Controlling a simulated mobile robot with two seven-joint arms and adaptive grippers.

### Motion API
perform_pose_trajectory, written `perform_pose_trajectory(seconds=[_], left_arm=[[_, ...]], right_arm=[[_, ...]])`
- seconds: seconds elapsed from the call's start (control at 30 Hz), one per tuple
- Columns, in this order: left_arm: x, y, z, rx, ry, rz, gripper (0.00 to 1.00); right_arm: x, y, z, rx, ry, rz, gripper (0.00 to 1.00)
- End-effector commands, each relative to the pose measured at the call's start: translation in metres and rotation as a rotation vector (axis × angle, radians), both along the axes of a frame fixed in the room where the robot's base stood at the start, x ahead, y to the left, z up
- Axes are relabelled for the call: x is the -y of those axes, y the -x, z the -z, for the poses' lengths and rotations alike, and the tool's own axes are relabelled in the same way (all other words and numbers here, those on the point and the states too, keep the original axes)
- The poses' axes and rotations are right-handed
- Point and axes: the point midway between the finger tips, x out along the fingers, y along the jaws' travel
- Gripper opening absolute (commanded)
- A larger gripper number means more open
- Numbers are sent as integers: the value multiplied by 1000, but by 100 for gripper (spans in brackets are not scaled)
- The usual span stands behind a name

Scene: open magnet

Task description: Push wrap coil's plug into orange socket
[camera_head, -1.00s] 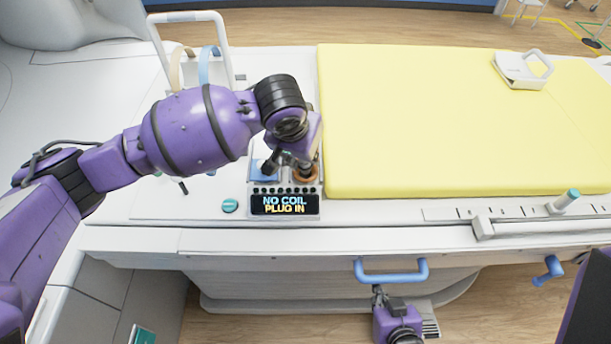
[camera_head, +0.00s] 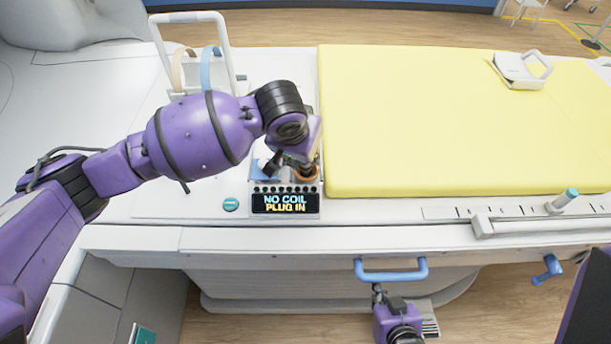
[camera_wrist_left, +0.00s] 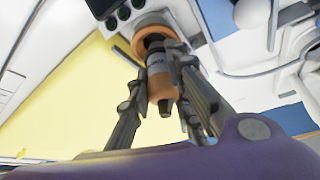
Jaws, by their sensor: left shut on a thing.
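My left gripper (camera_head: 290,166) points down at the plug panel and is shut on the wrap coil's plug. In the left wrist view the plug (camera_wrist_left: 160,80), grey with lettering and an orange end, sits between the two fingers. Its far end is in line with the dark opening of the orange socket (camera_wrist_left: 140,38) and is at or very near it; I cannot tell how deep. In the head view the orange socket (camera_head: 308,175) shows partly beneath the gripper. My right gripper (camera_head: 377,293) is low, just under a blue handle; its jaws are too small to judge.
The panel display (camera_head: 285,204) reads "NO COIL PLUG IN". A blue socket area (camera_head: 262,168) lies left of the orange one. A yellow pad (camera_head: 440,120) is on the right. A white rack (camera_head: 187,17) with tan and blue bands stands behind the arm. The blue handle (camera_head: 391,276) is on the front.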

Motion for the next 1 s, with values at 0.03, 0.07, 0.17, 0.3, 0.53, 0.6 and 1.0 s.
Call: perform_pose_trajectory(seconds=[0.03,0.07,0.17,0.3,0.53,0.6,1.0], left_arm=[[-2,11,23,-45,-11,1,0],[-2,11,24,-46,-12,1,0],[-2,12,27,-48,-12,1,0],[-2,12,31,-50,-13,0,0],[-2,13,37,-53,-12,1,0],[-1,13,37,-53,-12,1,0],[-2,11,34,-44,-9,0,24]], right_arm=[[0,4,5,-12,0,0,0],[0,5,5,-12,0,0,0],[0,5,6,-14,1,0,0],[0,6,7,-15,1,0,0],[0,7,8,-18,1,0,0],[0,7,8,-19,1,0,0],[0,6,7,-16,1,0,0]])
